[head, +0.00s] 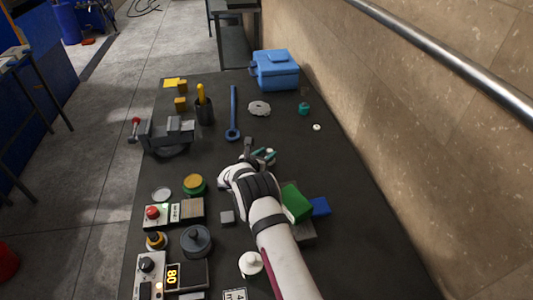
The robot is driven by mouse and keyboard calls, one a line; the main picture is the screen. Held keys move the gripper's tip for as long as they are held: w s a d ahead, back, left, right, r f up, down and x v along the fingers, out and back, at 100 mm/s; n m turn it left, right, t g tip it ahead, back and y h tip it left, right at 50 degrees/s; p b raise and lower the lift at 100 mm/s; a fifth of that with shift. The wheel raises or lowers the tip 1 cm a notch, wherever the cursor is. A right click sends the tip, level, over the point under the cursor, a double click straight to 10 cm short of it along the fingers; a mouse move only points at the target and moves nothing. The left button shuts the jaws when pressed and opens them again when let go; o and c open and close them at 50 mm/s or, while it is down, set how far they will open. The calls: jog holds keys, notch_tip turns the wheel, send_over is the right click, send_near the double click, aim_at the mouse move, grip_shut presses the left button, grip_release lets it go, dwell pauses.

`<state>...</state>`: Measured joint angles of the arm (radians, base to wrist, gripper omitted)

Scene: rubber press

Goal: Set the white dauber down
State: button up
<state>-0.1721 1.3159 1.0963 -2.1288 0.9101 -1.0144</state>
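A white round piece with a raised knob (251,263) stands upright on the dark bench, left of my forearm; it looks like the white dauber, though I cannot be sure. My arm reaches up the middle of the bench, well beyond that piece. My gripper (257,153) is at the bench's middle, right below the blue wrench. Small teal and white bits show at its fingers, too small to tell whether they are held or lie behind. The finger opening is not clear.
A vise (168,135), a blue wrench (233,115) and a blue toolbox (275,70) stand farther back. Control boxes crowd the near left. The bench's right side is mostly clear.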

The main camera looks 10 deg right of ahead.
jog(key=shift+o, duration=0.9)
